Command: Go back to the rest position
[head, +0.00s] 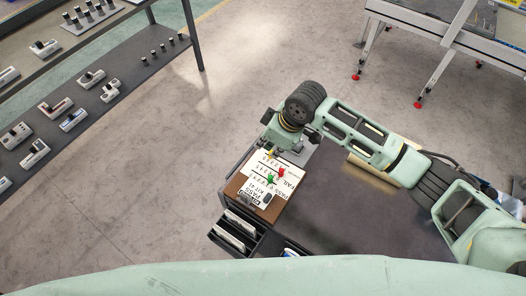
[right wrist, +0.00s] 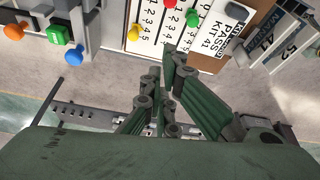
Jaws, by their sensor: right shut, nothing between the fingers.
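My right gripper (right wrist: 160,95) is shut and empty in the right wrist view. In the head view my right arm reaches in from the right, and the gripper (head: 277,146) hangs at the far edge of the brown board (head: 235,186). The board carries a white pass/fail sheet (head: 262,190) with a red pin (head: 281,172), a green pin (head: 270,180) and a yellow pin (head: 270,154). The sheet also shows in the right wrist view (right wrist: 224,30), beyond the fingertips. I cannot tell whether the fingers touch the board. My left gripper is not in view.
The board sits on a dark table (head: 340,215) with a tray of cards (head: 232,236) at its near left. A shelf rack (head: 100,100) with several small devices stands at the left. The floor between is clear.

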